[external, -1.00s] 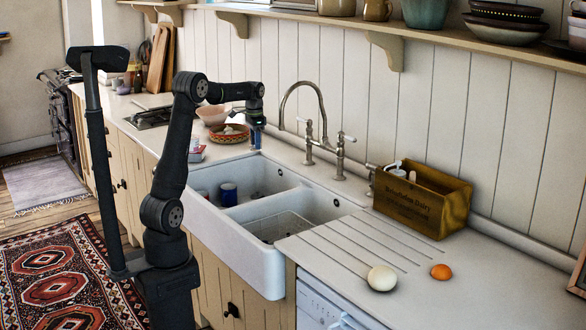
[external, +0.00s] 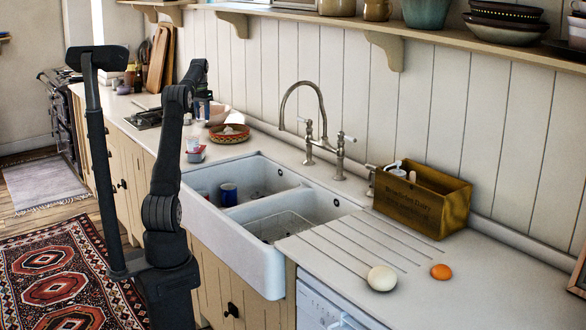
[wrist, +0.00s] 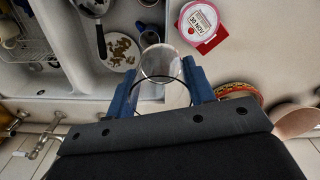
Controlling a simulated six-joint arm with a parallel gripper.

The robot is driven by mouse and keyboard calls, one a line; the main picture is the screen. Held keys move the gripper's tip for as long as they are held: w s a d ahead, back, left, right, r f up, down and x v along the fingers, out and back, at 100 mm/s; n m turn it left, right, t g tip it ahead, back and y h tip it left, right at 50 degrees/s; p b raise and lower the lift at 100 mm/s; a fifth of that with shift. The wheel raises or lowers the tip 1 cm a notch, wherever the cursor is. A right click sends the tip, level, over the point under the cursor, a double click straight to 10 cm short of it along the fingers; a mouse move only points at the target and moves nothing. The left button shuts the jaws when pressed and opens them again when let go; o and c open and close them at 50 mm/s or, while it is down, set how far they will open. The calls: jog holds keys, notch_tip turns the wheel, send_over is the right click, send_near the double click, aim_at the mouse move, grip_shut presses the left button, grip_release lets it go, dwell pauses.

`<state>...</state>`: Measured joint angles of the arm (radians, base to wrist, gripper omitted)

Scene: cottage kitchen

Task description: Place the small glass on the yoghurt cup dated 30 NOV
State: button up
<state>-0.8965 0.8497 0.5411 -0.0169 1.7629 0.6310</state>
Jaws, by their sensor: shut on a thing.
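My gripper (wrist: 163,90) is shut on the small glass (wrist: 163,63), a clear glass between its blue fingers in the wrist view. In the external view the glass shows indistinctly at my gripper (external: 204,103), above the counter left of the sink. The yoghurt cup dated 30 NOV (wrist: 198,22) has a white lid with a pink ring and a red side. It stands ahead and to the right of the glass in the wrist view, apart from it. In the external view the yoghurt cup (external: 195,155) stands on the counter by the sink's left end.
A red patterned bowl (external: 230,135) and a pink bowl (external: 214,114) stand behind on the counter. The double sink (external: 240,241) holds a blue mug (external: 229,192) and, in the wrist view, a pan (wrist: 100,30) and a plate with scraps (wrist: 122,52). A tap stands behind the sink.

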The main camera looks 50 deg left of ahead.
jog(key=s+a+f, duration=0.1)
jog(key=a, duration=0.1)
jog(key=a+f, duration=0.1)
jog(key=a, duration=0.1)
jog(key=s+a+f, duration=0.1)
jog(key=a+f, duration=0.1)
jog(key=shift+s, duration=0.3)
jog(key=shift+f, duration=2)
jog(key=shift+f, duration=0.1)
jog(key=o, duration=1.1)
jog(key=shift+f, duration=0.1)
jog(key=shift+a+r, duration=0.1)
jog(key=shift+r, duration=3.85)
jog(key=shift+f, duration=0.1)
